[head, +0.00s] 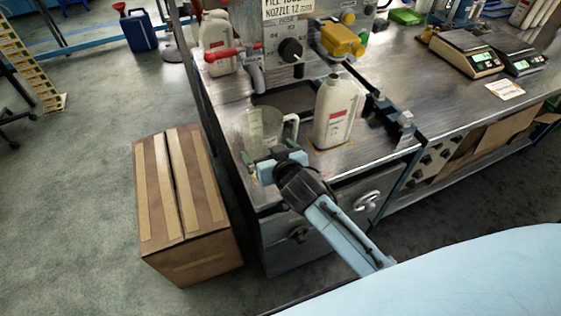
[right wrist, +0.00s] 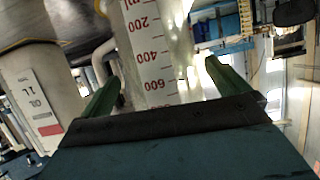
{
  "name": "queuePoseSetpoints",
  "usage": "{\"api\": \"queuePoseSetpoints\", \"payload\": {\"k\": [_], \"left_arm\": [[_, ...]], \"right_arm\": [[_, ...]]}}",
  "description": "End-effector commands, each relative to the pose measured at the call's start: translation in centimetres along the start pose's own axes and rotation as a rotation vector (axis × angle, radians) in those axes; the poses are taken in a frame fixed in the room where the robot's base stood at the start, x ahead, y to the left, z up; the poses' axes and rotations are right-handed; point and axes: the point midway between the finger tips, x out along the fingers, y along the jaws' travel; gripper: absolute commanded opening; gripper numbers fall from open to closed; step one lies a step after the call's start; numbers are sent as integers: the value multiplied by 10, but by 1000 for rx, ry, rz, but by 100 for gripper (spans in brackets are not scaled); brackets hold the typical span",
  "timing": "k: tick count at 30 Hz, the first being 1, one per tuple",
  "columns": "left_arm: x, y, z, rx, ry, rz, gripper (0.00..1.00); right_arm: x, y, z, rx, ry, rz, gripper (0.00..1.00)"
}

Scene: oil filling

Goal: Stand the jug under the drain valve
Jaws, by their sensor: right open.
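The jug (head: 264,128), clear with a pale handle, stands upright near the bench's front left corner. In the right wrist view the jug (right wrist: 155,50) shows red scale marks. The drain valve (head: 228,54) has a red lever and a grey down-turned spout; it is behind the jug, and the jug stands nearer the front than the spout. My right gripper (head: 268,153) is at the jug's near side. In the right wrist view its green fingers (right wrist: 163,88) are open on either side of the jug; contact cannot be told. My left gripper is not in view.
A white bottle (head: 335,112) stands close right of the jug. A dark recess (head: 292,97) lies behind the jug. Another white jug (head: 218,42) stands behind the valve. A black clamp rail (head: 385,105) is right of the bottle. A cardboard box (head: 180,200) stands on the floor left.

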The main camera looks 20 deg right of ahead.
Motion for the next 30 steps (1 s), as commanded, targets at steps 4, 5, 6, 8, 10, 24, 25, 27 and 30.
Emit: {"api": "queuePoseSetpoints", "payload": {"k": [4, 5, 6, 8, 10, 24, 25, 27, 30], "left_arm": [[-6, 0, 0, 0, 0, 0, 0], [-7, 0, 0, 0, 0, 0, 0], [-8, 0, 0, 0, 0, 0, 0], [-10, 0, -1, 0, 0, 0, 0], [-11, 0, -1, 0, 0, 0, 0], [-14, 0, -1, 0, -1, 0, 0], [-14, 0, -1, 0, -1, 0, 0], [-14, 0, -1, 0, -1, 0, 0], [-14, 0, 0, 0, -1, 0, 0]], "right_arm": [[-32, 0, 0, 2, -3, 0, 100], [-39, 0, -1, 2, -2, 0, 100], [-49, 0, 0, 2, -2, -1, 100], [-63, 0, 0, 3, -2, 0, 100], [-77, 0, 0, 2, -3, 0, 100], [-117, 0, 0, -1, 0, 1, 100], [-117, 0, 0, -1, 0, 1, 100], [-117, 0, 0, -1, 0, 1, 100], [-114, 0, 7, -6, -14, 0, 100]]}}
